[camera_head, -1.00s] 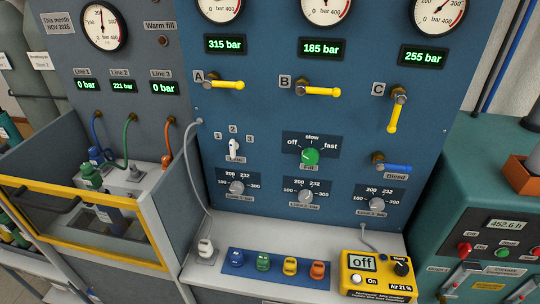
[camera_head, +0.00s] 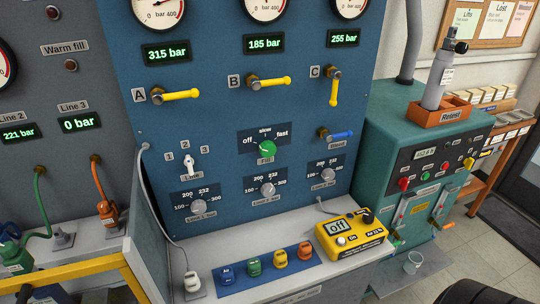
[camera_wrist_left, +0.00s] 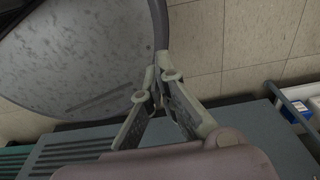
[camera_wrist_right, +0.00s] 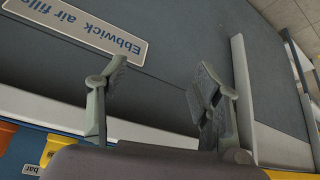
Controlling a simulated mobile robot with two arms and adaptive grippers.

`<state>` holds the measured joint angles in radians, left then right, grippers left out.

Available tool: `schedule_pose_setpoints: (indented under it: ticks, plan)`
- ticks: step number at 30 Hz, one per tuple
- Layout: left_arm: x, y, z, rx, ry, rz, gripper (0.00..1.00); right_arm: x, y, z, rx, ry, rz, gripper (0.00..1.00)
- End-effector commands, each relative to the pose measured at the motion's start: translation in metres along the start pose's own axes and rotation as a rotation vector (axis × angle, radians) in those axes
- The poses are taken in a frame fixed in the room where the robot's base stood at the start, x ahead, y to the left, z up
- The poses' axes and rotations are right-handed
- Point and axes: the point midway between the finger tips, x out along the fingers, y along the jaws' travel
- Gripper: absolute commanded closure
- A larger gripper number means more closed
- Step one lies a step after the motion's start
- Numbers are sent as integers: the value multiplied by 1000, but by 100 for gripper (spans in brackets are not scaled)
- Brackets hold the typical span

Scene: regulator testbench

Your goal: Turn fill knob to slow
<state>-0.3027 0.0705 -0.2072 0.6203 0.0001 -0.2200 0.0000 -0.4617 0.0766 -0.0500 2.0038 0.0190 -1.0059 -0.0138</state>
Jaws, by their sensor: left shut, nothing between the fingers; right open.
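No gripper is at the knob in the head view. My right gripper (camera_wrist_right: 160,75) is open and empty, in front of a grey surface with an upside-down "Ebbwick air fill" sign (camera_wrist_right: 80,25).
Yellow valve levers and a blue Blend lever (camera_head: 340,135) stick out near the knob. Below are grey dials, a ledge with several coloured connectors and a yellow analyser (camera_head: 351,235). A teal cabinet (camera_head: 405,115) stands on the right, and a yellow-framed enclosure (camera_head: 70,273) at lower left.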

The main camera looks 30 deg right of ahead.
Motion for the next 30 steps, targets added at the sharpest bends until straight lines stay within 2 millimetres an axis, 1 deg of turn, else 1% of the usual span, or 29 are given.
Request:
schedule_pose_setpoints:
  ticks: [1,7,8,9,11,12,14,15,17,18,21,23,25,30]
  plan:
    - [2,0,1,0,-1,-1,100,-14,2,-12,3,24,4,41]
    - [6,-5,2,-2,-2,-7,100,-65,11,-48,13,97,20,41]
    - [6,-7,2,-2,-2,-8,100,-72,22,-71,32,176,39,41]
    - [6,-8,2,-3,-2,-10,100,-83,34,-95,50,266,60,41]
    - [7,-10,2,-4,-2,-13,100,-104,51,-128,74,394,92,41]
    - [8,-11,2,-4,-3,-14,100,-120,63,-148,88,480,117,41]
    - [8,-12,3,-5,-3,-15,100,-147,80,-175,105,604,156,41]
    - [9,-12,3,-5,-3,-15,100,-165,91,-191,115,683,183,41]
    - [9,-12,2,-5,-2,-15,100,-193,106,-210,126,791,222,41]
    - [10,-12,2,-5,-2,-15,100,-210,114,-219,133,852,245,41]
    - [10,-12,1,-5,-1,-15,100,-243,128,-234,141,964,290,41]
    - [10,-12,1,-5,-1,-15,100,-253,132,-239,142,999,305,41]
    - [8,-12,1,-5,-1,-15,100,-256,135,-244,142,1016,312,41]
    - [1,-11,0,-3,0,-14,100,-247,142,-264,142,1018,312,41]
